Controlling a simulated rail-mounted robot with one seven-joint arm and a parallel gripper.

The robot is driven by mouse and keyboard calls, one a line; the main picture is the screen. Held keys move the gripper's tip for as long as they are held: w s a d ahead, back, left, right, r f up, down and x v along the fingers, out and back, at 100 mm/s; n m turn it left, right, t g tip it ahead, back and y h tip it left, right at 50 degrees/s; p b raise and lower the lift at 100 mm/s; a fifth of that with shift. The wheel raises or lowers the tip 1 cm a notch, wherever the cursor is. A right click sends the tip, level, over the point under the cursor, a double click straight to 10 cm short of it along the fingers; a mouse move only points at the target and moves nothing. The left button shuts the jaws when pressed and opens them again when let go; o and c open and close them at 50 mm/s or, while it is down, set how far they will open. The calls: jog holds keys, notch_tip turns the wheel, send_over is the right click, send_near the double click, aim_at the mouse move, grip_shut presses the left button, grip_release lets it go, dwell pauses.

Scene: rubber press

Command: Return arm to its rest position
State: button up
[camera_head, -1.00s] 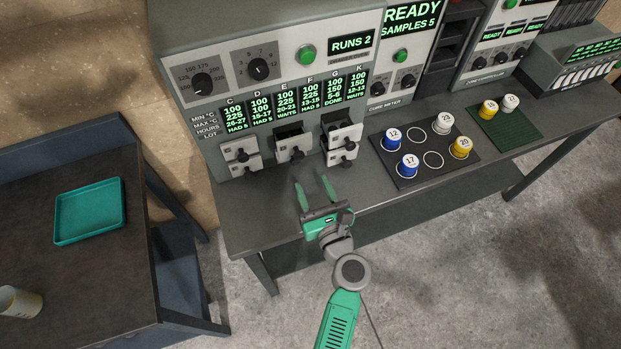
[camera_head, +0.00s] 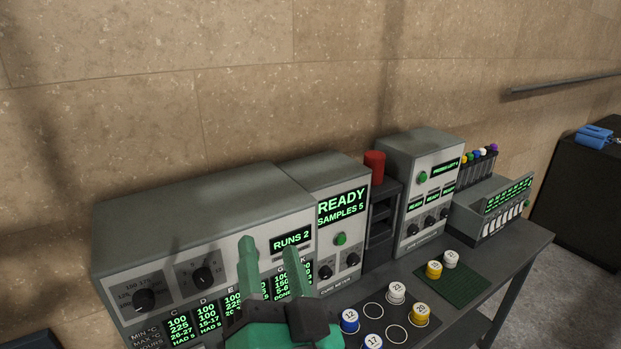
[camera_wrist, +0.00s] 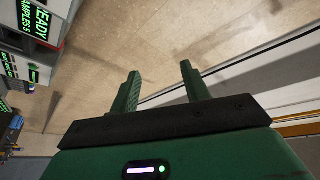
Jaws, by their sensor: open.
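My gripper (camera_head: 272,266) shows in the lower middle of the head view, its two green fingers apart and pointing up in front of the press panel. In the wrist view my gripper (camera_wrist: 160,85) is open, with nothing between its fingers. Beyond the fingers the wrist view shows the tan wall or floor surface, and a corner of a machine with a READY display (camera_wrist: 40,28) at upper left. The fingers hide part of the panel near the RUNS 2 display (camera_head: 291,240).
The bench holds the grey press (camera_head: 200,215), the cure meter (camera_head: 342,207) and another machine (camera_head: 425,180). Several numbered pots, such as blue pot 12 (camera_head: 349,320), stand on the dark mat, and two stand on the green mat (camera_head: 478,283). A red cylinder (camera_head: 374,163) stands behind.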

jog(key=s+d+r+n+t+h, duration=0.4)
jog(key=s+r+h, duration=0.1)
jog(key=s+r, duration=0.65)
notch_tip(320, 180, up, 21)
jog(key=p, duration=2)
jog(key=shift+w, duration=0.4)
